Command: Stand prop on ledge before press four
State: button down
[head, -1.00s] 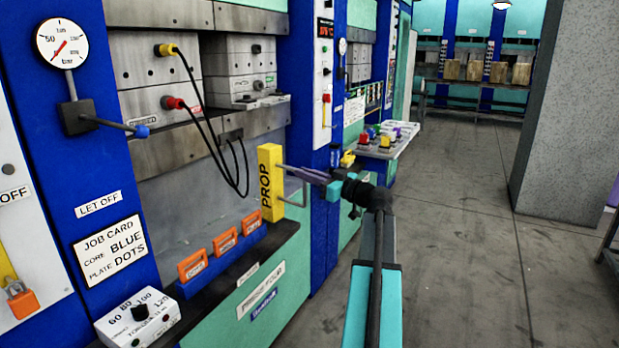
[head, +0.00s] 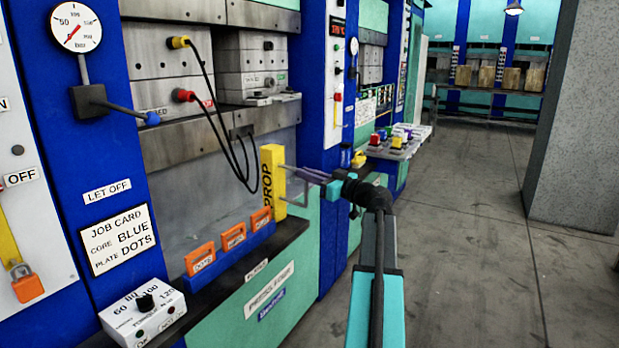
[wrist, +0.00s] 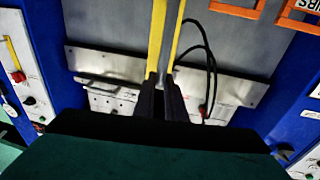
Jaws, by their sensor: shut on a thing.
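The yellow prop (head: 272,182), lettered PROP, is upright at the right end of the ledge (head: 290,231) of press four, whose name plate (head: 268,291) is on the green front below. My gripper (head: 310,175) comes from the right and is shut on the prop's thin grey handle. In the wrist view, the prop (wrist: 157,45) shows as yellow strips beyond my closed fingers (wrist: 163,90). The prop's foot is close to the ledge and to the blue rack's end; I cannot tell whether it touches either.
A blue rack with orange tags (head: 233,237) and a white dial box (head: 145,308) stand on the ledge. Black cables (head: 232,150) hang just left of the prop. The floor at right is clear.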

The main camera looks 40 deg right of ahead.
jog(key=shift+f+b, duration=0.3)
jog(key=shift+b, duration=0.2)
dwell(0.4)
jog(key=c, duration=1.8)
grip_release()
jog(key=shift+o, duration=0.4)
jog(key=shift+f, duration=0.15)
jog(key=shift+s, duration=0.2)
jog(key=s+d, duration=0.1)
jog(key=s, duration=1.2)
jog(key=shift+s+d+f, duration=0.2)
jog(key=shift+d+f, duration=0.05)
jog(key=shift+f, duration=0.1)
